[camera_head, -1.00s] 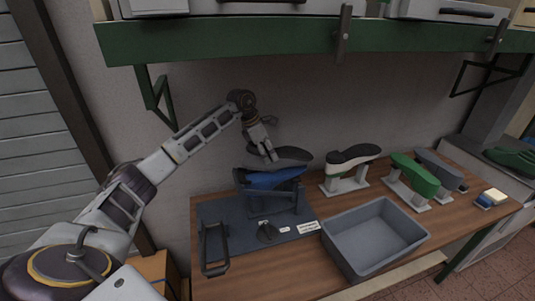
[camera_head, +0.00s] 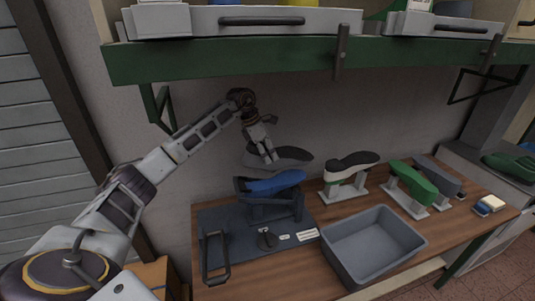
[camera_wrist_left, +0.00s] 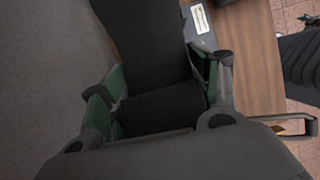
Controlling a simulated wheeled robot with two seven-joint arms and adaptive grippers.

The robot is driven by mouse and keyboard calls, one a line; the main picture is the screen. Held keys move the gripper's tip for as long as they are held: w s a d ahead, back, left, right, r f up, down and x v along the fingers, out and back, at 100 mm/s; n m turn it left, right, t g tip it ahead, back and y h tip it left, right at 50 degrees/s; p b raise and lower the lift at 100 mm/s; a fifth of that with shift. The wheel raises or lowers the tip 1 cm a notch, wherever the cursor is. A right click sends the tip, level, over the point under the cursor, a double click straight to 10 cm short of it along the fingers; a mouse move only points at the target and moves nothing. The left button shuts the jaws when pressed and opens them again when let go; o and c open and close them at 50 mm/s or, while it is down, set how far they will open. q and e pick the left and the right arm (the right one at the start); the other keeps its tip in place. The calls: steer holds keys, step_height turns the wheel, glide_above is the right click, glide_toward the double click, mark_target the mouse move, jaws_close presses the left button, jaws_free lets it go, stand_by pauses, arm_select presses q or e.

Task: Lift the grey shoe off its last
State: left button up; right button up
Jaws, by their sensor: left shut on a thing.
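The grey shoe (camera_head: 283,157) hangs in the air above the blue last, with a visible gap between them. My left gripper (camera_head: 270,157) is shut on the shoe from above. In the left wrist view the gripper's green-lined fingers (camera_wrist_left: 158,95) stand on both sides of the dark shoe (camera_wrist_left: 150,38). The blue last (camera_head: 274,184) sits bare on its dark stand (camera_head: 275,208) on the dark mat (camera_head: 245,243). My right gripper is not in view.
A grey bin (camera_head: 345,270) stands at the front of the wooden table. To the right are a black-and-white shoe (camera_head: 352,164), a green shoe (camera_head: 412,178) and a grey-blue one (camera_head: 438,174) on stands. A green shelf (camera_head: 240,60) runs overhead.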

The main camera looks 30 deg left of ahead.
arm_select(q)
steer(key=shift+r+p, duration=0.4)
steer(key=shift+r, duration=2)
